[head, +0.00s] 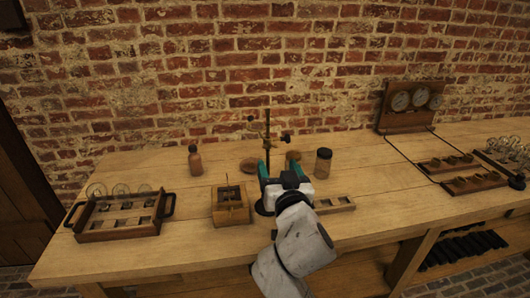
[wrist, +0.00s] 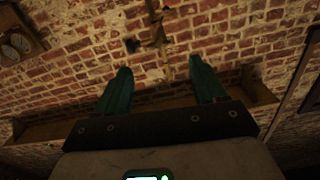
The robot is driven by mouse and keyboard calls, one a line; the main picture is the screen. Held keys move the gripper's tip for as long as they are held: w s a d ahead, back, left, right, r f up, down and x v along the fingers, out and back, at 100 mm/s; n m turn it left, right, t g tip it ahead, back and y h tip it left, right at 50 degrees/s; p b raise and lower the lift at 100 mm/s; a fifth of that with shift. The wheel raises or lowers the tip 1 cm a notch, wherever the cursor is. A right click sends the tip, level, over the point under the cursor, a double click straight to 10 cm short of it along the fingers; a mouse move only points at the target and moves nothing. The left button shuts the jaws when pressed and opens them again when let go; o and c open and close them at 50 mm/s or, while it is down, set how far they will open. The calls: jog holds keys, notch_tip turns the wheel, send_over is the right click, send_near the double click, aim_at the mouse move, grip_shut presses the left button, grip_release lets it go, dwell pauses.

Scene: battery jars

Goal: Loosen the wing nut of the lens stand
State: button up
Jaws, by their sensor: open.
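The lens stand (head: 267,132) is a thin dark upright rod with small clamps, standing at the back of the bench in front of the brick wall. A small dark knob-like piece (head: 285,138) sticks out at its right, and another shows higher at its left; I cannot tell which is the wing nut.
A wooden box (head: 231,207) stands left of my gripper, and a tray with glass jars (head: 122,217) farther left. A brown bottle (head: 195,160) and a dark jar (head: 323,163) flank the stand. A gauge panel (head: 409,108) stands at right. Bench between it and the jar is clear.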

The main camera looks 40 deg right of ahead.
aim_at(270, 146)
jog(key=p+x, duration=0.1)
jog(key=x, duration=0.7)
jog(key=shift+d, duration=0.15)
jog(key=shift+c, duration=0.4)
jog(key=c, duration=1)
